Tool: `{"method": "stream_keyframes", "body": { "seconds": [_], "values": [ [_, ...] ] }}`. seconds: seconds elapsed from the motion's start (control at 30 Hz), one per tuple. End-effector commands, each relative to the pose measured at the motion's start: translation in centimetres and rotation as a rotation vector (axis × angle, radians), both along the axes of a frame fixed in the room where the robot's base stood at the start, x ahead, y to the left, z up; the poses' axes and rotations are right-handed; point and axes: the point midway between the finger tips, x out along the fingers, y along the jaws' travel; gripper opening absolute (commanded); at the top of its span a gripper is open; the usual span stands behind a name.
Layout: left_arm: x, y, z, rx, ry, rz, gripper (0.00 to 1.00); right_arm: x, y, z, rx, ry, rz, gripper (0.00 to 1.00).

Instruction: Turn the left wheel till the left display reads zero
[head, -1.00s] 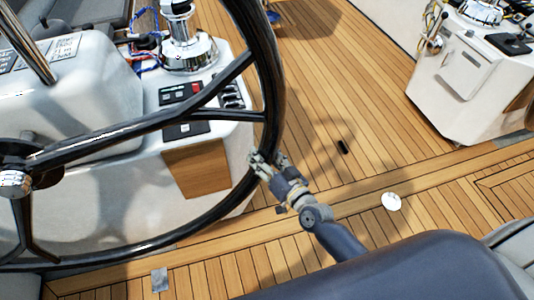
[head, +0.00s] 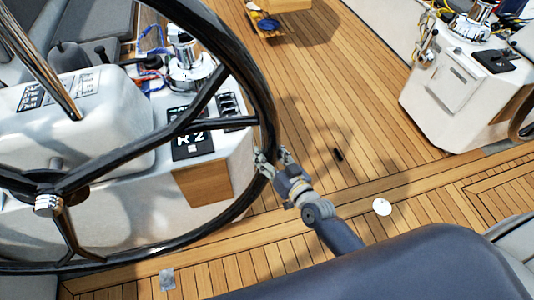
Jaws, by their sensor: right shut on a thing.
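The left wheel (head: 268,95) is a large black ring with dark spokes and a chrome hub. It fills the left of the head view. My right gripper (head: 270,162) is shut on the wheel's rim at its right side. The left display (head: 193,142) is a small black panel on the white console behind the wheel. It shows white characters that look like "R 2"; a spoke and the rim cover part of the panel's surroundings. My left gripper is not in view.
A white console (head: 115,195) with a chrome winch (head: 188,65) stands behind the wheel. Another white console (head: 465,95) stands at the upper right. The middle deck is clear.

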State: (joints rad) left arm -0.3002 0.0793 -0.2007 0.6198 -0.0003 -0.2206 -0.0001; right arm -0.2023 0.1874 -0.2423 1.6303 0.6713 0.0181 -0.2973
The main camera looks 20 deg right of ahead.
Motion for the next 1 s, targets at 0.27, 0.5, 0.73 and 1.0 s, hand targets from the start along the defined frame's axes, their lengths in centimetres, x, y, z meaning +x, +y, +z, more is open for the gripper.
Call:
{"method": "stream_keyframes", "body": {
  "seconds": [0.27, 0.5, 0.73, 1.0],
  "values": [
    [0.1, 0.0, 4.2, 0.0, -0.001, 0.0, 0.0, 0.3, -0.6, 4.3, -0.039, -0.009, -0.011, 0.04],
    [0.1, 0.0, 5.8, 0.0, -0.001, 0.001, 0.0, 0.3, -0.7, 5.6, -0.067, -0.008, -0.01, 0.04],
    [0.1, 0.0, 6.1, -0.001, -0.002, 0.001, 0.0, 0.3, -0.8, 5.8, -0.077, -0.007, -0.01, 0.04],
    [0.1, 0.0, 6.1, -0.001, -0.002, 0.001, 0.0, 0.3, -0.8, 5.8, -0.078, -0.007, -0.01, 0.04]
  ]
}}
